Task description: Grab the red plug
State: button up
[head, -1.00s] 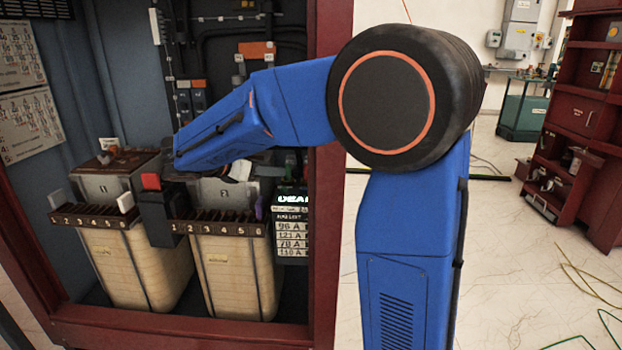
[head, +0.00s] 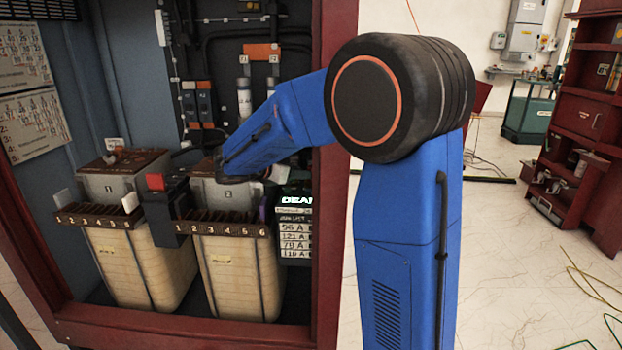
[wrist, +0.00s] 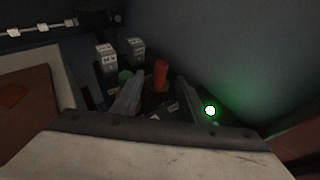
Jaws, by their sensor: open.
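In the wrist view a red upright cylinder (wrist: 161,73), which looks like the red plug, stands beyond and between my gripper's two grey fingers. My gripper (wrist: 160,103) is open, with nothing seen between its fingertips. In the head view the end of my blue arm (head: 228,170) reaches into the cabinet above the right transformer unit, and my fingers are mostly hidden. I cannot make out the red cylinder in the head view.
The right transformer unit (head: 236,280) and left unit (head: 140,270) have numbered terminal strips. The red cabinet frame (head: 327,130) stands close by my arm. White blocks (wrist: 106,57) and a bright green light (wrist: 210,110) are near the fingers in the wrist view.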

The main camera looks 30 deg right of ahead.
jog(key=x, duration=0.5)
jog(key=shift+d+f, duration=0.1)
jog(key=shift+d, duration=0.15)
grip_shut()
